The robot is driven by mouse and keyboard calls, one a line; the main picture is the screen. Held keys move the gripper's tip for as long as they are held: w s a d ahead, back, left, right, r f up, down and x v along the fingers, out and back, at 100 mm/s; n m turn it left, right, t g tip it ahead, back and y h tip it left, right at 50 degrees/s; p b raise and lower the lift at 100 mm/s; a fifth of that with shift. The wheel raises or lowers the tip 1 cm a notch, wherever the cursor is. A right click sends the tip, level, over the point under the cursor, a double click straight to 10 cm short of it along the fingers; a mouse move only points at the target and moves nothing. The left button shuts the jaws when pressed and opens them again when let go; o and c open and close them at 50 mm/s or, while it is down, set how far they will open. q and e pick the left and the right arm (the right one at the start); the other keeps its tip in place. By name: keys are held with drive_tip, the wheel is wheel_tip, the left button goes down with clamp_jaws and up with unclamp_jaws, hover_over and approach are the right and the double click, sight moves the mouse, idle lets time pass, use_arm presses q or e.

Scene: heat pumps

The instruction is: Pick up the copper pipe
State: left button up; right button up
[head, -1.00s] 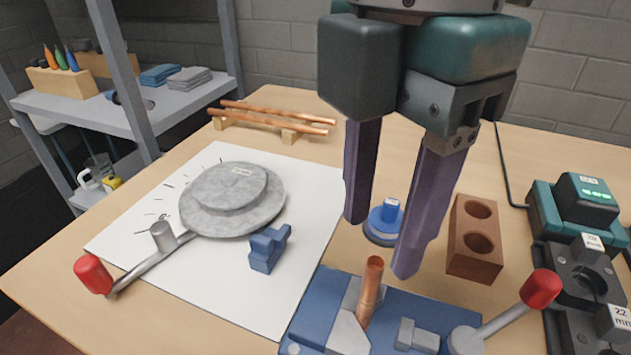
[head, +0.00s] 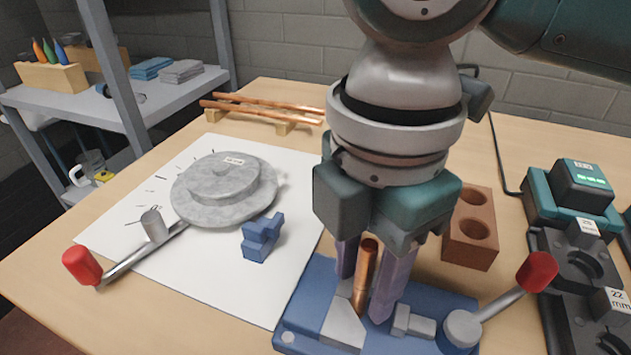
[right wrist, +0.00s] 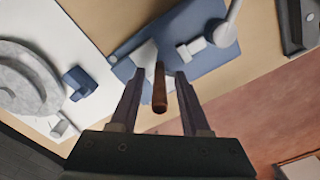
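A short copper pipe (head: 364,280) stands upright, its lower end at the grey jaws of a blue clamp fixture (head: 300,318). My right gripper (head: 362,297) points down over the fixture with a finger on either side of the pipe. In the right wrist view the pipe (right wrist: 160,90) lies between the two spread fingers, with a gap on each side. The gripper is open and not closed on it. Two longer copper pipes (head: 262,108) lie on wooden blocks at the back of the table. My left gripper is not in view.
A red-knobbed lever (head: 536,272) rises right of the fixture. A brown block with two holes (head: 470,245) stands behind it. A grey round bender (head: 220,195) and a small blue block (head: 262,238) rest on white paper at left. Black and teal devices (head: 575,195) line the right.

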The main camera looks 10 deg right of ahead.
clamp_jaws()
idle(0.4)
wheel_tip(320, 180, up, 20)
drive_tip(key=p, duration=0.4)
